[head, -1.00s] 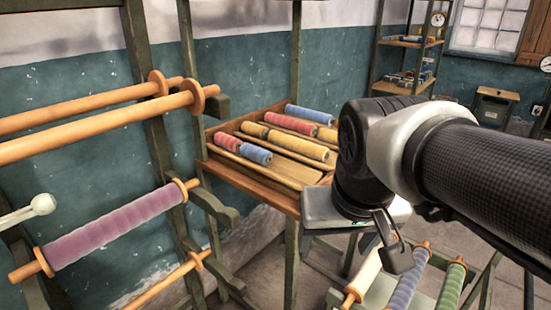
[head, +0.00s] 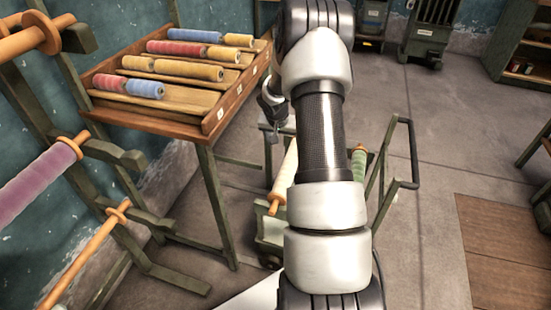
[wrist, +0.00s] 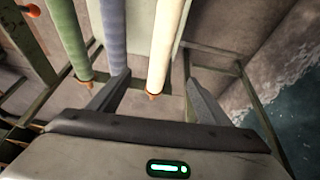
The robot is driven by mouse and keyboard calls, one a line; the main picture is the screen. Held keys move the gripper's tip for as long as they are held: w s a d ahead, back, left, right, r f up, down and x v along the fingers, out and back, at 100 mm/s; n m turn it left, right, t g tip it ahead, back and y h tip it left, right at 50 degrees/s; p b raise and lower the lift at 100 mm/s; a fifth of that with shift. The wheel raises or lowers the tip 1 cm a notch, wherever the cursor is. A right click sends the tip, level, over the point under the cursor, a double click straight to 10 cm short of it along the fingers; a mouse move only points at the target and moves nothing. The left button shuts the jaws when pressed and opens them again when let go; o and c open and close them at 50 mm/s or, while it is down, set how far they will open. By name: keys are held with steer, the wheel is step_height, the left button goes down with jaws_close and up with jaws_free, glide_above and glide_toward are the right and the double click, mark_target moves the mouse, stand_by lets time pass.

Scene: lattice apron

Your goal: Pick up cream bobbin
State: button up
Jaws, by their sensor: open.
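The cream bobbin (head: 285,178) leans on the green cart to the left of my arm in the head view, its orange end pointing down toward me. In the wrist view the cream bobbin (wrist: 166,45) runs down from the top edge, with its orange tip low between my fingers. My gripper (wrist: 157,80) is open, one finger on each side of the bobbin's lower end in the picture. No contact shows, and I cannot tell the depth gap. In the head view my arm hides most of the gripper.
A blue bobbin (wrist: 113,35) is close beside the left finger, with a green bobbin (wrist: 67,38) further left. The cart's handle (head: 413,150) rises at right. A slanted rack (head: 170,100) of coloured bobbins stands at left. Open floor (head: 420,250) lies right of my arm.

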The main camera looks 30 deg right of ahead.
steer(key=shift+m, duration=0.3)
steer(key=x, duration=0.5)
steer(key=b+x, duration=0.1)
steer(key=x, duration=0.4)
steer(key=b+x, duration=0.1)
steer(key=x, duration=0.4)
steer(key=shift+s+a+f, duration=0.15)
steer(key=shift+a+f, duration=0.2)
steer(key=shift+f, duration=0.05)
steer(key=shift+b+x, duration=1.1)
steer(key=shift+x, duration=2)
steer(key=shift+d, duration=0.1)
